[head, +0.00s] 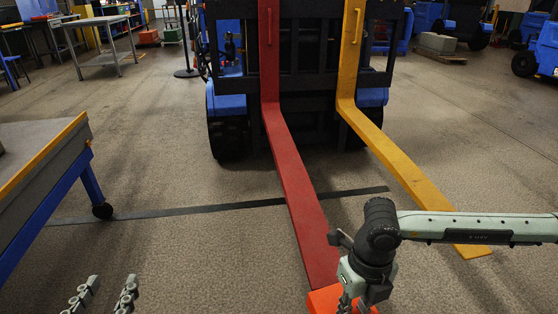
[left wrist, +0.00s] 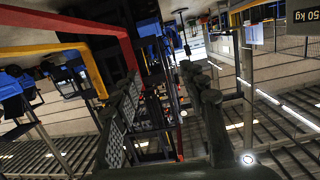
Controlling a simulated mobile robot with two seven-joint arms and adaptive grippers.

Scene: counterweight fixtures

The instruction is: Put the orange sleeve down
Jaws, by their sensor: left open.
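The orange sleeve (head: 324,299) is at the bottom edge of the head view, at the near tip of the red fork (head: 296,187). Its lower part is cut off, and I cannot tell whether it is around the fork tip or just against it. My right gripper (head: 354,302) is over the sleeve's right side; its fingertips are cut off, so its grip is unclear. My left gripper (head: 102,294) is open at the bottom left, well apart from the sleeve. In the left wrist view my left gripper (left wrist: 165,115) has nothing between its fingers.
A yellow fork (head: 405,172) runs beside the red one, partly behind my right arm. Both belong to a blue and black forklift (head: 228,103). A workbench (head: 40,150) with a yellow edge stands at the left. Open floor lies between bench and red fork.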

